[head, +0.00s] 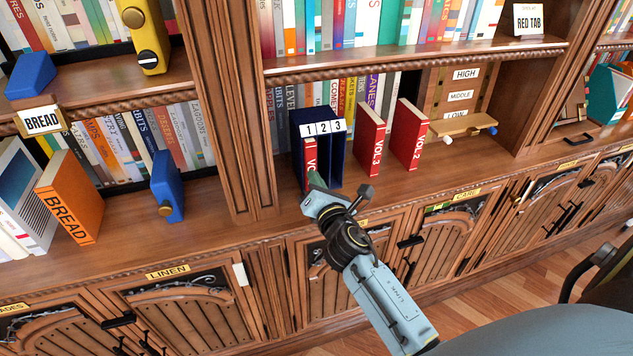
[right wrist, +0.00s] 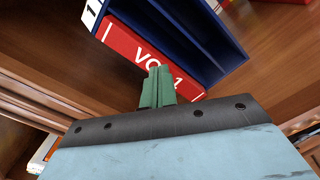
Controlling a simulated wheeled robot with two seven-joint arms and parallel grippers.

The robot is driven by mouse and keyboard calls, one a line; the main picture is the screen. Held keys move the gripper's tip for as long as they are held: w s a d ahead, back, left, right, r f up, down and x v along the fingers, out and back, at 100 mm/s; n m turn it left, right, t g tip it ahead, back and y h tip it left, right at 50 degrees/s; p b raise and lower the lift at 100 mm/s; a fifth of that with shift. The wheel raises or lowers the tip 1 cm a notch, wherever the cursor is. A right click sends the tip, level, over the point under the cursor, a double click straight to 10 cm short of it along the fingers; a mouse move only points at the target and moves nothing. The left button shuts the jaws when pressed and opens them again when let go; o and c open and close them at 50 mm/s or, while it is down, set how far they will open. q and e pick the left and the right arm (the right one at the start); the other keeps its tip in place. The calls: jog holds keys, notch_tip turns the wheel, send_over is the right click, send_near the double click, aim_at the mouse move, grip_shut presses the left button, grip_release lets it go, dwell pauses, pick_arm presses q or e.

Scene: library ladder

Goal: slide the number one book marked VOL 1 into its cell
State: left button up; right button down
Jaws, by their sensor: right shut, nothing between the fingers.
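The red book marked VOL 1 (head: 309,153) stands upright in the cell under number 1 of the dark blue holder (head: 337,172). In the right wrist view its red spine (right wrist: 127,43) sits in the end cell of the holder (right wrist: 235,53), beside empty cells. How deep it sits is hard to tell. My right gripper (head: 315,181) is shut and empty, its green fingertips (right wrist: 158,87) at the lower part of the spine, seemingly touching it. The fingers hide part of the lettering. My left gripper is not in view.
Red books VOL 3 (head: 369,138) and VOL 2 (head: 409,134) stand right of the holder. A wooden HIGH, MIDDLE, LOW unit (head: 460,100) is farther right. A wooden upright (head: 238,110) rises to the left. The shelf before the red books is clear.

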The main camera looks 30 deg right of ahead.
jog(key=shift+w+d, duration=0.15)
jog(key=shift+w, duration=0.55)
jog(key=shift+v, duration=2.05)
jog(key=b+v, duration=0.1)
jog(key=v, duration=1.1)
